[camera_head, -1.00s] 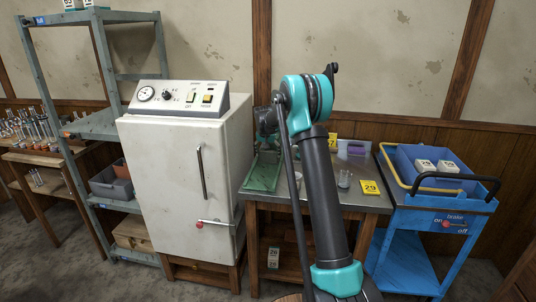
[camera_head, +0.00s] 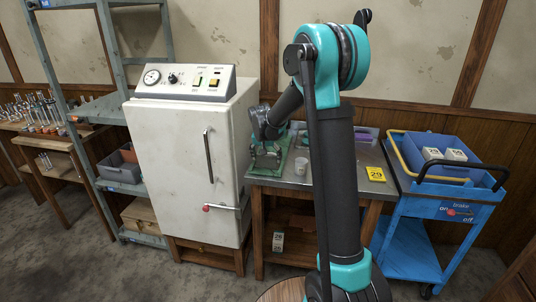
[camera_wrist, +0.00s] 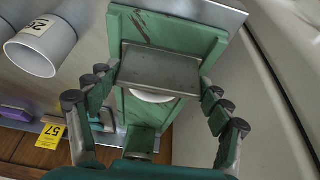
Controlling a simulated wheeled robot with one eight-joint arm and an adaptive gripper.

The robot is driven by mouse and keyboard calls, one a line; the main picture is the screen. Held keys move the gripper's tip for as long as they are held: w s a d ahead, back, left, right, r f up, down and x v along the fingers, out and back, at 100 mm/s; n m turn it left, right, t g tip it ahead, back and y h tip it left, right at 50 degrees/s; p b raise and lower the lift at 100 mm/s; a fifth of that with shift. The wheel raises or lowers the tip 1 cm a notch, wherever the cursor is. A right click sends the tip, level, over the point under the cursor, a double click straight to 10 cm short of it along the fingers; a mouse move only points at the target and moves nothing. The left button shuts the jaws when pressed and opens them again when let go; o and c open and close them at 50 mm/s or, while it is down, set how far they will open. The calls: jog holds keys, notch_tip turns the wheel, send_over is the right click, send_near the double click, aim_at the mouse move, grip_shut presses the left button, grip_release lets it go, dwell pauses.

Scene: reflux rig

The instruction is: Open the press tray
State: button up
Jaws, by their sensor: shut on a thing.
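The green press (camera_wrist: 170,30) fills the middle of the wrist view, with a grey metal plate (camera_wrist: 158,65) across it that looks like its tray. A white round part (camera_wrist: 152,96) shows just below the plate. My gripper (camera_wrist: 160,80) has one finger at each side edge of the plate and is shut on it. In the head view the green press (camera_head: 287,158) sits at the left end of the metal-topped bench, with my gripper (camera_head: 266,156) over it. My arm hides part of the bench.
A white cabinet (camera_head: 180,175) with a handle and red-knobbed latch stands close left of the bench (camera_head: 340,178). A blue cart (camera_head: 420,215) stands at right.

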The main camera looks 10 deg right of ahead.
jog(key=shift+s, duration=0.1)
jog(key=o, duration=1.7)
jog(key=shift+r, duration=0.1)
jog(key=v, duration=1.1)
jog(key=shift+s+r, duration=0.2)
jog(key=shift+r, duration=0.15)
jog(key=s+d+f+n, duration=0.1)
jog(key=s+d+f, duration=0.2)
jog(key=s, duration=0.8)
jog(key=s+d+f+n+y, duration=0.1)
jog(key=s+d+f, duration=0.3)
jog(key=s+f, duration=0.3)
jog(key=s+d+f+n, duration=0.1)
jog(key=s+d+f, duration=0.2)
jog(key=s, duration=1.2)
notch_tip(320, 180, down, 2)
jog(key=shift+d+f+n, duration=0.2)
jog(key=shift+d+n, duration=0.05)
jog(key=shift+n, duration=0.05)
